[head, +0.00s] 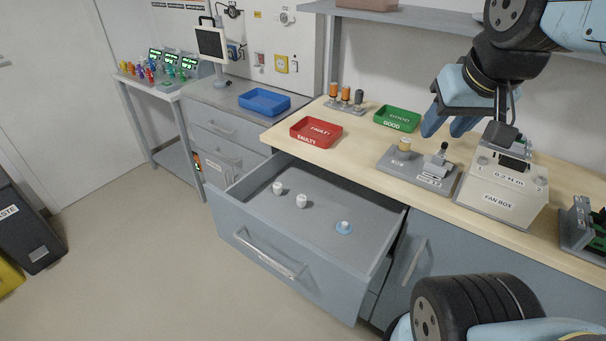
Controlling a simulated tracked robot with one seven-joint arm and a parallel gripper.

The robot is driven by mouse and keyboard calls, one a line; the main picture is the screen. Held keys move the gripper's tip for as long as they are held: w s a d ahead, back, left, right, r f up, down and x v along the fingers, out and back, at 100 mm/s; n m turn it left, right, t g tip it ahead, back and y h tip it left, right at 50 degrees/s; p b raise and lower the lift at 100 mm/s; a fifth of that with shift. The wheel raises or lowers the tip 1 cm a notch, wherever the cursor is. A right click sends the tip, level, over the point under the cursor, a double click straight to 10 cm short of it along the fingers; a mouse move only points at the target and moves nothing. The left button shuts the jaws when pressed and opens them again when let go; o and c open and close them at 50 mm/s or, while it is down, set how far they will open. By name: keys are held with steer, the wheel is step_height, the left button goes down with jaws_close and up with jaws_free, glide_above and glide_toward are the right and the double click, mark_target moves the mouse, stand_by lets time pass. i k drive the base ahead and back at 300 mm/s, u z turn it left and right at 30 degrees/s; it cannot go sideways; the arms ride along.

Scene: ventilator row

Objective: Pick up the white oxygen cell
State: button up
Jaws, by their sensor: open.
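An open drawer (330,207) under the bench holds three small whitish pieces. A white cylindrical cell (278,188) stands at the left, and a similar white cell (301,200) stands just right of it. A white piece with a blue base (344,227) sits apart, further right. No label is readable on them, so I cannot tell which is the oxygen cell. My gripper (445,131) is open and empty, with blue fingers pointing down above the bench at the right. It is well up and to the right of the drawer, touching none of the pieces.
The bench carries a red FAULTY tray (295,141), a green GOOD tray (379,119), a grey fixture (390,167) and a fan box (513,207). Several small cylinders (346,94) stand at the back. A blue tray (247,106) sits left.

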mark_target(278, 191)
steer(key=u, duration=1.55)
steer(key=i, duration=0.1)
steer(key=z, duration=2.8)
steer(key=k, duration=1.6)
steer(key=u, duration=1.2)
steer(key=i, duration=1.05)
